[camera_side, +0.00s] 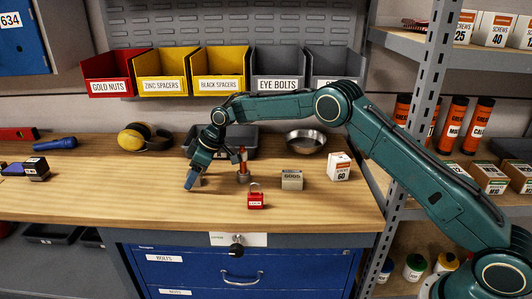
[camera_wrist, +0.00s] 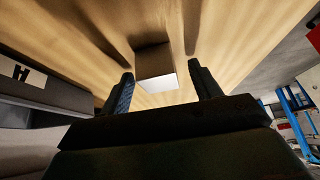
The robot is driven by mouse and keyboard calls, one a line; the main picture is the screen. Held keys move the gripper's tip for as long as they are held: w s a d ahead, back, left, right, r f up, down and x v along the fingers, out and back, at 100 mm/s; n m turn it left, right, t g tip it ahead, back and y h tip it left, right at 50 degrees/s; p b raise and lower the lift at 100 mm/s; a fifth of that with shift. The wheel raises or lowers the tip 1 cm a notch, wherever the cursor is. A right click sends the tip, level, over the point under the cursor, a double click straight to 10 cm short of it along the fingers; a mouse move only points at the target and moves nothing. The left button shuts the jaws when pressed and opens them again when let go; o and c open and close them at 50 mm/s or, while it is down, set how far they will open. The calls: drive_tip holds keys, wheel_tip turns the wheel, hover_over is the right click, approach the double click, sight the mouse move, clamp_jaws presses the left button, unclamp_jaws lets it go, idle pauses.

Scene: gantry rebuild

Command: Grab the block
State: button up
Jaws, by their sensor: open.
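A small plain block (camera_wrist: 155,66), brown on top with a pale front face, stands on the wooden bench in the wrist view. My gripper (camera_wrist: 159,68) is open, with one dark finger on each side of the block. Clear gaps show between the block and both fingers, so it is not held. In the side view my gripper (camera_side: 192,179) points down at the left-middle of the bench. A small greyish piece of the block (camera_side: 198,182) shows beside the blue fingertip; the rest is hidden behind the finger.
Right of my gripper stand a red-handled tool (camera_side: 243,170), a red padlock (camera_side: 255,200), a grey labelled weight (camera_side: 292,180) and a screws box (camera_side: 340,167). A dark tray (camera_side: 240,140) and metal bowl (camera_side: 306,141) are behind. The bench (camera_side: 120,205) front left is clear.

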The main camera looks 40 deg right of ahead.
drive_tip(key=shift+c, duration=0.2)
drive_tip(key=shift+r, duration=0.1)
clamp_jaws()
drive_tip(key=shift+r, duration=0.2)
wheel_tip(320, 180, up, 10)
drive_tip(key=shift+f, duration=0.15)
idle(0.4)
idle(0.4)
